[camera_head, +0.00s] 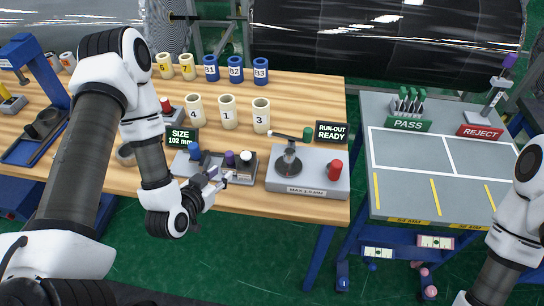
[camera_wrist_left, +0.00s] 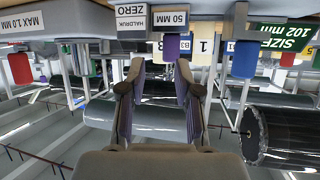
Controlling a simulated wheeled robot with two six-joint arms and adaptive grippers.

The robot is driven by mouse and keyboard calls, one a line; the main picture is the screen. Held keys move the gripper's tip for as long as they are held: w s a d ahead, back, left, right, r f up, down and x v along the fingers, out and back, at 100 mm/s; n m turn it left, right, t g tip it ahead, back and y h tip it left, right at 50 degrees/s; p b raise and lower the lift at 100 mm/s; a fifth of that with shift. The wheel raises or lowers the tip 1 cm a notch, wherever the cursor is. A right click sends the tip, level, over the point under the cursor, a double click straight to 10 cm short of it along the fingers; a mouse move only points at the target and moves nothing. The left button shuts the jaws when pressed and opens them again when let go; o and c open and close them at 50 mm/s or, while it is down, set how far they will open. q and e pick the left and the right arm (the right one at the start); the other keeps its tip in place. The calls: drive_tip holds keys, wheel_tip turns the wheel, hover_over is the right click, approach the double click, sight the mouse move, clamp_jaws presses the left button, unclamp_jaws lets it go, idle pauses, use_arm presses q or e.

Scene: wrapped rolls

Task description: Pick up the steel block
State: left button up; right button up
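No part is clearly marked as the steel block, and I cannot single it out. My left gripper (camera_head: 222,179) is at the holder's front edge, near the purple-topped piece (camera_head: 229,159). In the left wrist view its two fingers (camera_wrist_left: 160,70) stand apart with nothing gripped between them. Labels there read ZERO (camera_wrist_left: 131,14) and 50 MM (camera_wrist_left: 174,19). I cannot tell whether the fingers touch anything. My right gripper is out of view.
A run-out fixture (camera_head: 307,181) with a red button stands right of the holder. Numbered cream cups (camera_head: 228,114) and blue cups (camera_head: 235,70) stand behind. The grey PASS/REJECT table (camera_head: 400,185) is at right, across a gap, its marked areas mostly bare.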

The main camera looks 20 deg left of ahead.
sight(227, 157)
use_arm(q)
drive_tip(key=shift+n, duration=0.3)
drive_tip(key=w+p, duration=0.1)
drive_tip(key=w, duration=0.1)
drive_tip(key=w+a+p, duration=0.1)
drive_tip(key=w, duration=0.2)
drive_tip(key=w+p, duration=0.1)
drive_tip(key=w, duration=0.1)
drive_tip(key=shift+w+a+f, duration=0.15)
drive_tip(key=shift+w+f, duration=0.1)
drive_tip(key=shift+f, duration=0.15)
drive_tip(key=shift+w+f, duration=0.15)
drive_tip(key=shift+f, duration=0.05)
drive_tip(key=shift+a, duration=0.2)
drive_tip(key=c, duration=0.6)
drive_tip(key=shift+d, duration=0.1)
clamp_jaws()
